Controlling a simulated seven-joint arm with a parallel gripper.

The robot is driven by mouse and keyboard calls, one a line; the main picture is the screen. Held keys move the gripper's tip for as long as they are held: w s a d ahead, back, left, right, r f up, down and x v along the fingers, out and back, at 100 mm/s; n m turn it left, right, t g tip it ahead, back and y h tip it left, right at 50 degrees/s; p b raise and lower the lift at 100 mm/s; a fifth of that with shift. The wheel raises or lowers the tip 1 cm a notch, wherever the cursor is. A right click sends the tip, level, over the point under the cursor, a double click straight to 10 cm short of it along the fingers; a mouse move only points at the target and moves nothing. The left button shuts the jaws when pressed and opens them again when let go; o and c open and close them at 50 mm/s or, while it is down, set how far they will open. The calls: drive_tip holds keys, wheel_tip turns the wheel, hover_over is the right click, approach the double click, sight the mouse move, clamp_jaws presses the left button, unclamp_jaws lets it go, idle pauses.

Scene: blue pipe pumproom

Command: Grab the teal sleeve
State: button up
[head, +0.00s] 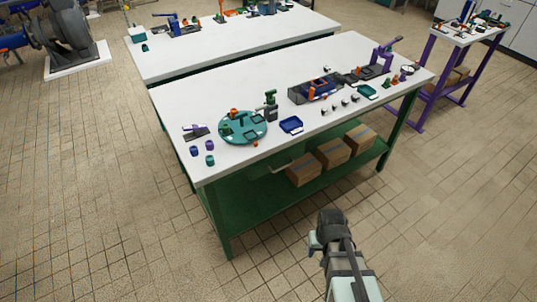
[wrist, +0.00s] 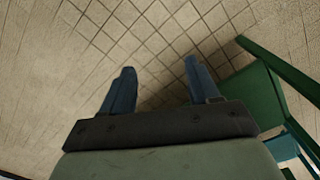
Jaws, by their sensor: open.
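A small teal sleeve (head: 210,160) stands on the near left part of the white-topped table, in the head view. A blue sleeve (head: 194,151) and a purple sleeve (head: 209,145) stand close behind it, apart from it. My gripper is open and empty in the wrist view (wrist: 158,66), with its two dark blue fingers spread above the tiled floor. In the head view my arm is off the table's front side, low and to the right of the sleeve. The sleeve does not show in the wrist view.
A round teal tray (head: 259,134) with small parts lies right of the sleeves, then a blue tray (head: 291,125). The table's green lower shelf (head: 240,195) holds cardboard boxes (head: 303,170). A green frame (wrist: 250,100) shows at the wrist view's right. The near left tabletop corner is bare.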

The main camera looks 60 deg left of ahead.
drive_tip(key=s+a+r+n+t+y, duration=0.1)
drive_tip(key=s+a+r+n+y, duration=0.1)
drive_tip(key=s+a+r, duration=0.85)
drive_tip(key=s+a+r+n+y, duration=0.25)
drive_tip(key=s+a+r, duration=0.45)
drive_tip(key=a+r, duration=0.65)
drive_tip(key=s+a+r, duration=0.4)
drive_tip(key=a+r, duration=0.6)
drive_tip(key=r, duration=0.3)
drive_tip(key=m, duration=0.1)
hover_over(209, 158)
drive_tip(key=d, duration=0.3)
drive_tip(key=f, duration=0.9)
drive_tip(key=shift+s+a, duration=0.15)
drive_tip(key=shift+s, duration=0.1)
drive_tip(key=shift+a+x, duration=0.2)
drive_tip(key=shift+x, duration=2.45)
drive_tip(key=shift+r, duration=0.1)
drive_tip(key=shift+c, duration=0.4)
